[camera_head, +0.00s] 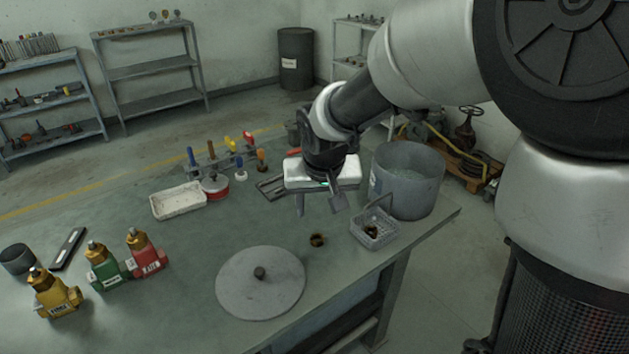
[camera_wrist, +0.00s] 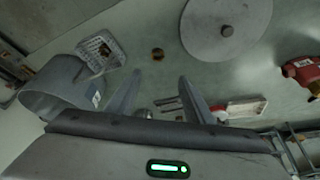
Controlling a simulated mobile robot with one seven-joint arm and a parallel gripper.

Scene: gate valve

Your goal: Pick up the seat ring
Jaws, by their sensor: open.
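A small dark brass ring (camera_head: 318,240), which looks like the seat ring, lies on the bench between the grey round disc and the wire basket. It also shows in the wrist view (camera_wrist: 157,54), beyond my fingertips and roughly between their lines. My gripper (camera_head: 320,206) is above the bench, behind the ring in the head view. Its two fingers are apart and empty, as the wrist view (camera_wrist: 159,77) also shows. Another small brass piece (camera_head: 372,232) lies in the basket; its kind is unclear.
The basket (camera_head: 387,238) and a large grey bucket (camera_head: 408,178) stand right of the ring. The round disc (camera_head: 235,285) with a knob lies front left. Yellow, green and red valves (camera_head: 146,257) stand farther left. A white tray (camera_head: 178,201) and tools are behind.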

